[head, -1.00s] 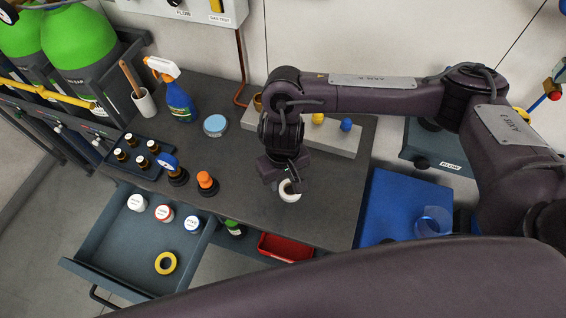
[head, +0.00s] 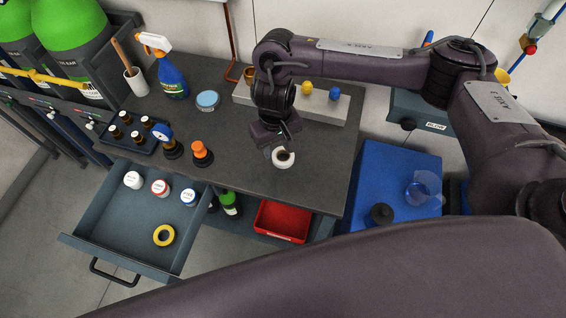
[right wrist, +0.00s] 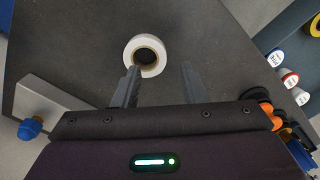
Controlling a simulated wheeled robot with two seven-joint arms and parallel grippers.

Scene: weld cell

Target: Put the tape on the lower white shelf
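A white roll of tape (head: 283,158) lies flat on the dark bench top near its front edge. It also shows in the right wrist view (right wrist: 146,55), with a dark hole in its middle. My right gripper (head: 285,146) is just over the roll, pointing down. In the right wrist view my right gripper (right wrist: 160,70) has its fingers apart with nothing between them. Its left finger overlaps the near rim of the roll; I cannot tell whether they touch. A yellow ring, perhaps another tape roll (head: 164,235), lies in the open drawer. I make out no white shelf. My left gripper is out of view.
The open drawer (head: 92,213) also holds several small jars. A red bin (head: 282,221) sits under the bench. Orange-topped (head: 201,152) and blue-topped items and a spray bottle (head: 172,78) stand left on the bench. A grey block (head: 318,104) with coloured knobs is behind the gripper.

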